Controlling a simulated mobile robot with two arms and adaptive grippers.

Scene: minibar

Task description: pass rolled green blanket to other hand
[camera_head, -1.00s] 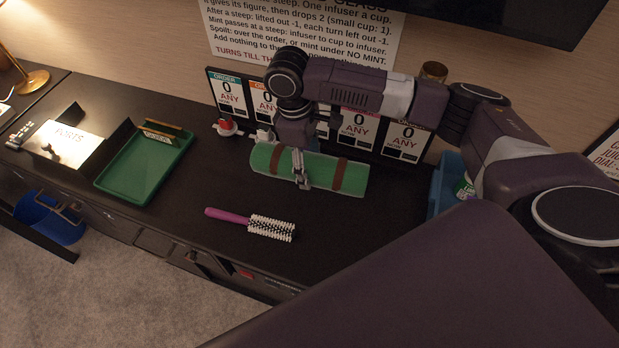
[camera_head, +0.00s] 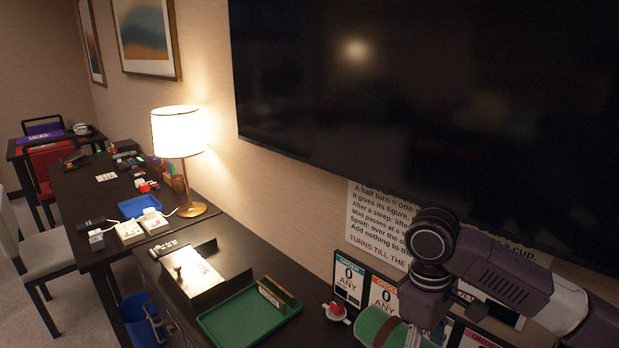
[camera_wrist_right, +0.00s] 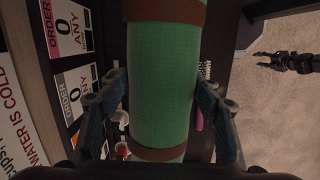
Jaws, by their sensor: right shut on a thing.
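The rolled green blanket (camera_head: 376,327) with brown straps shows at the bottom edge of the head view, mostly cut off. In the right wrist view the blanket (camera_wrist_right: 160,90) fills the middle, between the two fingers. My right gripper (camera_wrist_right: 161,84) is shut on it, one finger on each side. In the head view my right gripper (camera_head: 415,338) is at the bottom edge, over the blanket. My left gripper (camera_wrist_right: 262,60) appears at the right of the wrist view, over the carpet, away from the blanket. Its fingers look parted and empty. Whether the blanket touches the counter is unclear.
A green tray (camera_head: 240,328) and a white-topped stand (camera_head: 192,270) are on the dark counter left of the blanket. A red-and-white item (camera_head: 336,310) is close beside the blanket. Order signs (camera_head: 349,280) stand behind. A hairbrush (camera_wrist_right: 201,120) is partly hidden beyond the blanket. A lit lamp (camera_head: 178,135) stands further left.

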